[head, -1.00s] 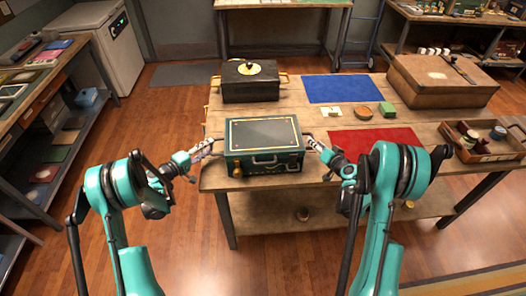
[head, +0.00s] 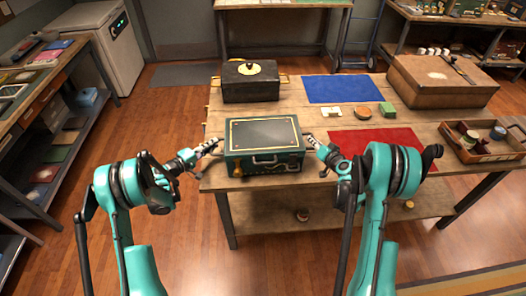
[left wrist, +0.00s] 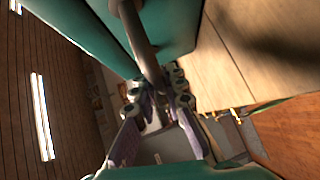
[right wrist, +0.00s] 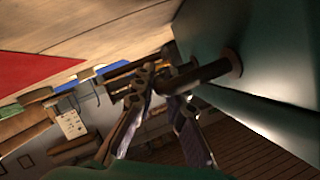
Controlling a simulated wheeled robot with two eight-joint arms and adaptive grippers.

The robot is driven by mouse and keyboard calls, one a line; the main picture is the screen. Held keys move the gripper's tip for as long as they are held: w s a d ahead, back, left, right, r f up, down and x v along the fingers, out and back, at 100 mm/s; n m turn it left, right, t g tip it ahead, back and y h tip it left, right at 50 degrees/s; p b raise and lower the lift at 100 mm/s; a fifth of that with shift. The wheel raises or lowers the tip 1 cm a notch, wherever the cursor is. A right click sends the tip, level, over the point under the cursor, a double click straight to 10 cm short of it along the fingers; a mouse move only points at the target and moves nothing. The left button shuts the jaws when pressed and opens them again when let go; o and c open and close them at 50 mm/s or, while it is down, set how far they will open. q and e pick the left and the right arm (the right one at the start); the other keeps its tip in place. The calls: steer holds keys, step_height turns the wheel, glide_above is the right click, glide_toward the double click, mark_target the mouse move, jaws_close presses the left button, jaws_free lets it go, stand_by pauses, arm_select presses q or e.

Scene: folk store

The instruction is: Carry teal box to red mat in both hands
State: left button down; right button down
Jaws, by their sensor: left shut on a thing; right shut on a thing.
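The teal box (head: 264,134) stands upright near the front edge of the wooden table, left of the red mat (head: 376,147). My left gripper (head: 217,145) is at the box's left side, shut on its side handle; the dark handle bar (left wrist: 140,40) runs between the fingers in the left wrist view. My right gripper (head: 308,138) is at the right side, shut on the other handle (right wrist: 207,73), which shows in the right wrist view. I cannot tell whether the box's underside touches the table. The visible part of the red mat is bare.
A black box (head: 250,85) stands behind the teal box. A brown case (head: 440,82) and an open tray (head: 485,148) are at the right.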

arm_select(q)
steer(key=shift+w+r, duration=0.1)
steer(key=shift+r, duration=0.05)
arm_select(e)
steer(key=shift+r, duration=0.1)
